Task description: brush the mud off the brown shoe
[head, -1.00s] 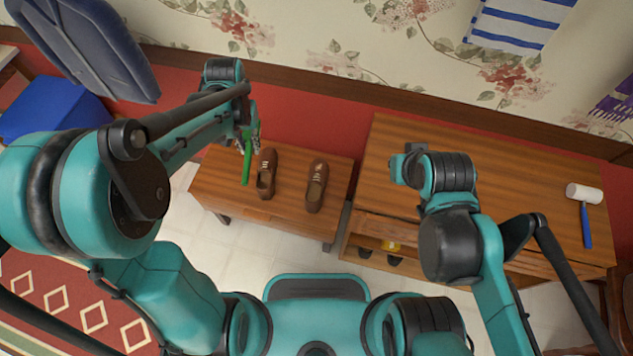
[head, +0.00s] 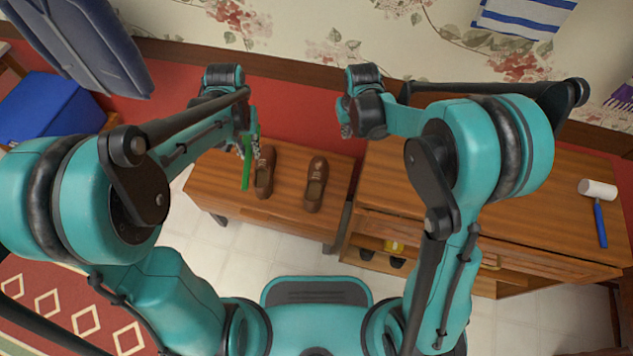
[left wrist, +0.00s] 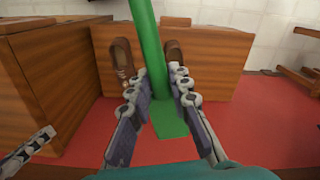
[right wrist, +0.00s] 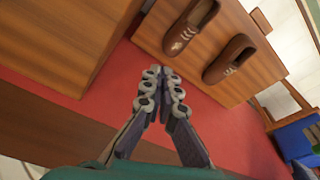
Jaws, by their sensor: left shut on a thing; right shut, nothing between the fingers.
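Two brown shoes stand side by side on a low wooden bench: the left shoe (head: 264,172) and the right shoe (head: 316,184). In the right wrist view the right shoe (right wrist: 191,27) has a pale patch at its toe; the left shoe (right wrist: 229,60) lies beyond it. My left gripper (head: 247,143) is shut on a green brush (head: 246,172), left of the left shoe. The brush also shows between its fingers in the left wrist view (left wrist: 147,45). My right gripper (head: 345,131) is shut and empty, near the wall behind the right shoe; its fingertips meet in the right wrist view (right wrist: 162,75).
The bench (head: 222,190) stands left of a taller wooden cabinet (head: 510,190). A mallet with a white head and blue handle (head: 600,220) lies on the cabinet's right end. A blue box (head: 50,105) is at the far left. The wall is close behind both grippers.

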